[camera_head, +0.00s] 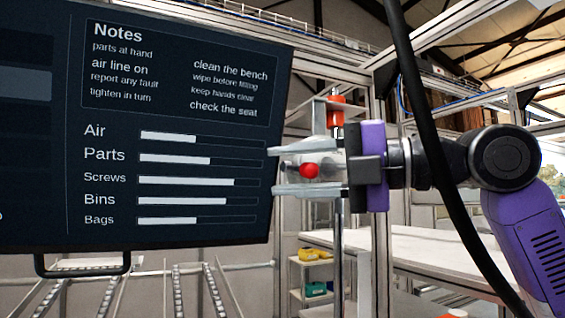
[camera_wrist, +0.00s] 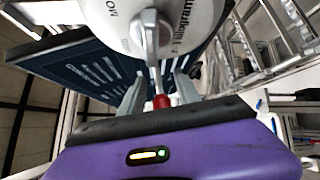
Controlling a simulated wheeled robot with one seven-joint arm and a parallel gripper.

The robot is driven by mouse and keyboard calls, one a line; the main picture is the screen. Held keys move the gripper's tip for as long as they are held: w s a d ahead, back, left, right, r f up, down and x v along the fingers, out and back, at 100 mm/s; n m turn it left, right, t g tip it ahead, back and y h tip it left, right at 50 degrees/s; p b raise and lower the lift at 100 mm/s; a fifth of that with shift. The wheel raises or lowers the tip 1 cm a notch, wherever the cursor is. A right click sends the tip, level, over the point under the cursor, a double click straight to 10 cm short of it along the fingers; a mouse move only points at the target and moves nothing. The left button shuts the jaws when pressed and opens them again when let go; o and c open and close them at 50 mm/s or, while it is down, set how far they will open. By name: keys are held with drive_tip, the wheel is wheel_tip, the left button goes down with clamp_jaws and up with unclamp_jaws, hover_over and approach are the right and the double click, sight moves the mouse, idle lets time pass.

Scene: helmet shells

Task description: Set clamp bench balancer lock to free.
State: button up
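In the wrist view a white round housing (camera_wrist: 115,25) with printed lettering fills the top middle; it looks like the balancer. A grey lever (camera_wrist: 151,40) on its face ends in a red knob (camera_wrist: 161,101). The head view shows the red knob (camera_head: 309,170) between the fingers of my gripper (camera_head: 275,171). The fingers point left, one above and one below the knob, with a visible gap on both sides. My gripper is open there and also shows in the wrist view (camera_wrist: 160,88). The lock's set position cannot be read.
A dark notes screen (camera_head: 170,130) stands left, close to the fingertips. A red-orange cylinder (camera_head: 337,112) is just above my gripper. A black cable (camera_head: 425,130) hangs in front of my arm. A white bench (camera_head: 440,255) and a shelf with a yellow item (camera_head: 315,254) are behind.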

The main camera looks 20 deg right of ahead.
drive_tip(key=shift+w+a, duration=0.4)
clamp_jaws()
idle(1.3)
